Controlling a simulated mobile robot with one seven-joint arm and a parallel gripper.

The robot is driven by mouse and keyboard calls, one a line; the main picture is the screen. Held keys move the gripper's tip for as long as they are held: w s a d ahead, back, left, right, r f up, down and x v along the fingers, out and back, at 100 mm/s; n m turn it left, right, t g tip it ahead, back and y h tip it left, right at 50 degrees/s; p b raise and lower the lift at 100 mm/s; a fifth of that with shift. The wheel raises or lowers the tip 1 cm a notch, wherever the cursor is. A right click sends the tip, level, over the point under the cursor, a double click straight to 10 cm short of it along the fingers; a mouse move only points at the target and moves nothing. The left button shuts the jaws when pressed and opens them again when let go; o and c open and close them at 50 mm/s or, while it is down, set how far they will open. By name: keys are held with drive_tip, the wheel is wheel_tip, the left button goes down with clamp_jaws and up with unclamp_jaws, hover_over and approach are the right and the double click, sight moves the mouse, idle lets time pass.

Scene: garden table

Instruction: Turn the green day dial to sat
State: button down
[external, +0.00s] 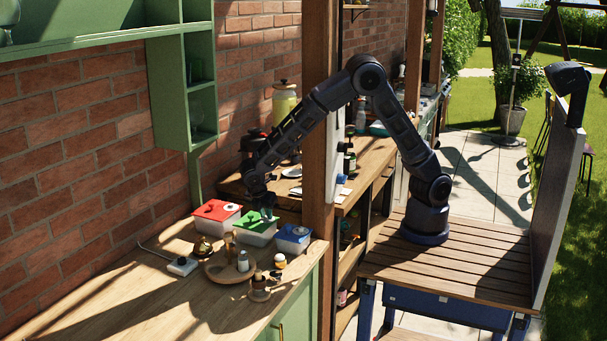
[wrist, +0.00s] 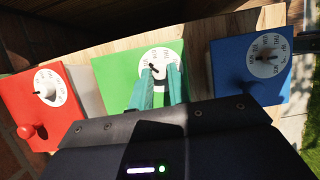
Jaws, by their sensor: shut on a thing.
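The green lid (wrist: 112,82) sits in the middle of the wrist view, with its white round day dial (wrist: 152,58) near the far edge. The day letters around the dial are too small and turned to read surely, and its near part is hidden behind my fingers. My gripper (wrist: 160,74) has its two teal fingers down at the dial, shut on its knob. In the external view the green-lidded box (external: 255,233) stands on the counter between two others, with my gripper (external: 267,213) pointing down at its lid.
A red-lidded box (external: 216,211) stands left and a blue-lidded box (external: 293,238) right, both close by and each with a dial. A round wooden tray (external: 217,278) with small bottles stands in front. A wooden post (external: 319,130) rises beside my arm.

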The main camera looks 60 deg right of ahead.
idle(0.3)
drive_tip(key=c, duration=1.3)
unclamp_jaws()
drive_tip(key=v, duration=1)
drive_tip(key=shift+a+r, duration=0.2)
drive_tip(key=shift+r, duration=0.15)
